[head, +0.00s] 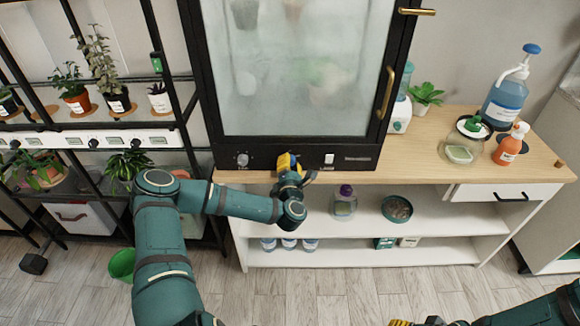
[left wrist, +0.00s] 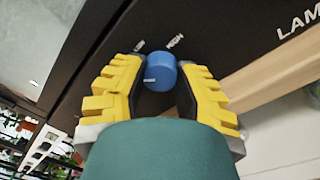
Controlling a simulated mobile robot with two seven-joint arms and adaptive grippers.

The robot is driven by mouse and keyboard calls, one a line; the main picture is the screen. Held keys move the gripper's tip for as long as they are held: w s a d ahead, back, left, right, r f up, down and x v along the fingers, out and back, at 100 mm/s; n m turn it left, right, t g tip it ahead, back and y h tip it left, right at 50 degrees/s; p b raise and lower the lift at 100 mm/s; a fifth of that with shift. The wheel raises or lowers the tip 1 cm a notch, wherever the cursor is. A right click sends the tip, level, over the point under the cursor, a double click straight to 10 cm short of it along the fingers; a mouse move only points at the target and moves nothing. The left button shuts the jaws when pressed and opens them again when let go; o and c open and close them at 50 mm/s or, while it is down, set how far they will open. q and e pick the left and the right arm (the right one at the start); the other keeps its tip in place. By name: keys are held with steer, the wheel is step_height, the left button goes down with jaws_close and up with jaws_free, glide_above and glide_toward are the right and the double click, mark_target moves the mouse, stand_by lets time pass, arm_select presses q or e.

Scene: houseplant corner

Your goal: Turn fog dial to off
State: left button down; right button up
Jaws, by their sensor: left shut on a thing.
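The black cabinet with fogged glass (head: 300,75) has a control panel (head: 215,158) along its lower edge. My left gripper (head: 289,163) is at this panel and covers the dial there in the head view. In the left wrist view a blue round dial (left wrist: 161,72) sits between the yellow fingers of my left gripper (left wrist: 160,85), which is shut on it. A white mark shows on the dial's near-left side. A label reading HIGH is just above it. My right gripper (head: 430,322) shows only partly at the bottom edge; its fingers are cut off.
A grey knob (head: 243,159) is left of my left gripper and a white switch (head: 328,159) is right of it. The wooden tabletop (head: 415,170) carries a pump bottle (head: 503,98), an orange spray bottle (head: 510,145) and a glass jar (head: 462,150). Plant shelves stand left.

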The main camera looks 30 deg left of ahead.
arm_select(q)
steer(key=shift+a+n+b, duration=0.1)
steer(key=shift+n+b, duration=0.25)
steer(key=shift+n, duration=1.55)
steer(key=c, duration=0.6)
jaws_free()
steer(key=v, duration=1.2)
